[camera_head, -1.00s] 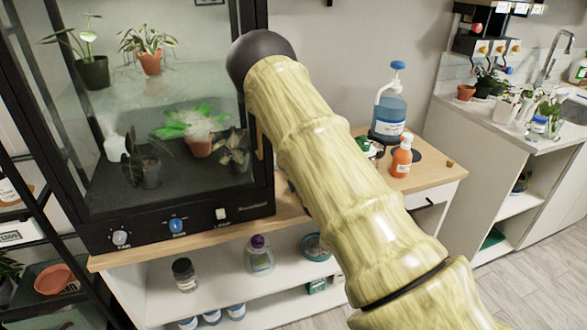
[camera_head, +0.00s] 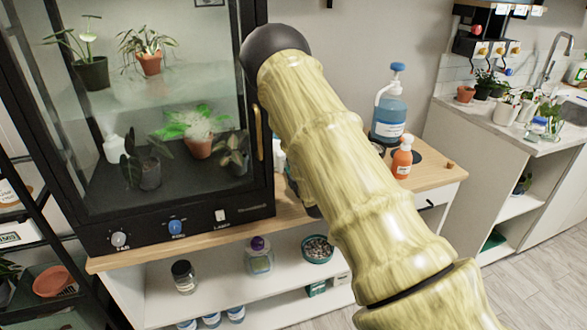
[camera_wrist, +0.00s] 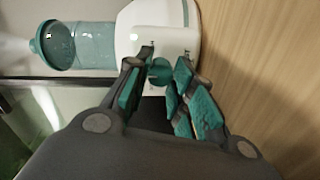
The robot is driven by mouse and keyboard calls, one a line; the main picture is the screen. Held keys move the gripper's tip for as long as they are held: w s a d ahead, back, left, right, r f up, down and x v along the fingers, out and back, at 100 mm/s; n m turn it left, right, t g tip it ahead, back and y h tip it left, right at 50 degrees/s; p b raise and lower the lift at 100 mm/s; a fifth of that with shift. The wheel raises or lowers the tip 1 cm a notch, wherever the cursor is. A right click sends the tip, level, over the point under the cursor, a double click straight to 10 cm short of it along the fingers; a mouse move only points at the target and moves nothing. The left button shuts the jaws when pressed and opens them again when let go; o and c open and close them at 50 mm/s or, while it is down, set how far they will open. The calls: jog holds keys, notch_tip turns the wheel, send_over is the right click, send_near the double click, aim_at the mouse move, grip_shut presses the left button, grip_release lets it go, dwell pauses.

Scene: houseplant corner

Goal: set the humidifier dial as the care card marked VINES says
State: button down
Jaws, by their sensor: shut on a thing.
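In the wrist view, the humidifier (camera_wrist: 160,22) has a white body with a teal tank part (camera_wrist: 75,45). Its small teal dial (camera_wrist: 159,72) sits on the white face, with small dark marks around it. My gripper (camera_wrist: 161,68) has its teal-padded fingers closed on either side of the dial. The dial's exact setting is too small to read. In the head view my arm hides the gripper and most of the humidifier. I cannot make out a card marked VINES.
A glass plant cabinet (camera_head: 185,207) with knobs along its front stands left of my arm. A blue pump bottle (camera_head: 389,115) and an orange spray bottle (camera_head: 402,158) stand right of it on the wooden top (camera_head: 440,177). Jars and a bowl (camera_head: 317,249) sit on the shelf below.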

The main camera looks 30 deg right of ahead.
jog(key=shift+d, duration=0.1)
jog(key=c, duration=1.2)
grip_release()
jog(key=v, duration=1.2)
jog(key=shift+f, duration=0.1)
